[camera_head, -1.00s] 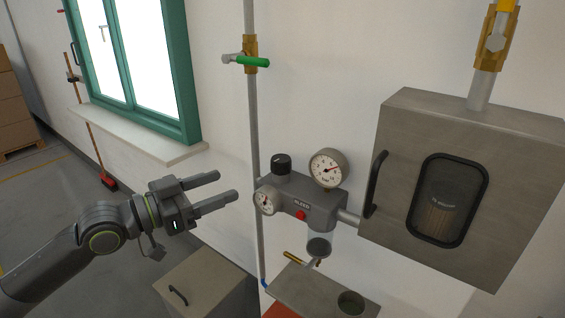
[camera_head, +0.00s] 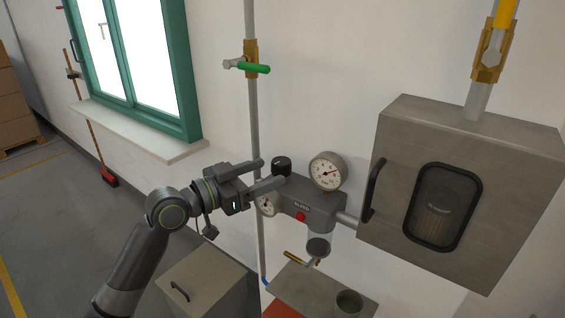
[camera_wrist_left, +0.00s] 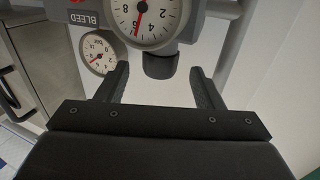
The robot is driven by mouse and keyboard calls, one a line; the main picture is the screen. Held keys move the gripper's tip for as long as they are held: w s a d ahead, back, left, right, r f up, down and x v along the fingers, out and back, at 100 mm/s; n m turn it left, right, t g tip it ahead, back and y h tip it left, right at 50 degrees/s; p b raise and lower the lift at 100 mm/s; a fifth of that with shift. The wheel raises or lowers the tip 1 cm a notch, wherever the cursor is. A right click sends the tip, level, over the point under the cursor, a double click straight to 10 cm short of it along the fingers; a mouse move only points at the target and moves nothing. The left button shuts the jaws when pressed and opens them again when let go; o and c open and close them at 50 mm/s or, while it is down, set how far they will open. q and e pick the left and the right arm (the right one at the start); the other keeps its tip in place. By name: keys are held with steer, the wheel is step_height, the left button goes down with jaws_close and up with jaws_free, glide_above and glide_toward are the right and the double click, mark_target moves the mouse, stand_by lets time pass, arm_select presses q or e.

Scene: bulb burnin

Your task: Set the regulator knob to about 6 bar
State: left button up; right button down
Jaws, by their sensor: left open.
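The black regulator knob (camera_head: 281,163) stands on top of the grey regulator body (camera_head: 296,198) on the wall. It also shows in the left wrist view (camera_wrist_left: 160,67), just beyond and between the fingertips. My left gripper (camera_head: 273,171) is open, its two fingers reaching to the knob from the left; whether they touch it I cannot tell. The large pressure gauge (camera_head: 328,171) has a red needle; its exact reading is too small to tell. A smaller gauge (camera_head: 267,205) sits on the body's front, partly hidden by the gripper. My right gripper is out of view.
A red bleed button (camera_head: 300,216) and a clear bowl (camera_head: 318,244) are on the regulator. A metal cabinet (camera_head: 400,130) with a dark window hangs at the right. A green-handled valve (camera_head: 254,68) sits on the vertical pipe above.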

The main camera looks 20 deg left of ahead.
mark_target(272, 169)
arm_select(q)
steer(key=shift+p+x, duration=0.7)
steer(key=shift+x, duration=2)
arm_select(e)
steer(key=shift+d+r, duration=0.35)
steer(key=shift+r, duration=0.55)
arm_select(q)
steer(key=shift+c, duration=0.4)
steer(key=c, duration=0.9)
steer(key=shift+f+b, duration=0.15)
steer(key=shift+b, duration=0.3)
steer(key=m+g+h+b, duration=0.2)
steer(key=b, duration=0.4)
steer(key=shift+f, duration=0.15)
steer(key=shift+m+g+h+b, duration=0.4)
steer(key=shift+g+h+b, duration=0.15)
steer(key=shift+b, duration=0.2)
steer(key=shift+r, duration=0.25)
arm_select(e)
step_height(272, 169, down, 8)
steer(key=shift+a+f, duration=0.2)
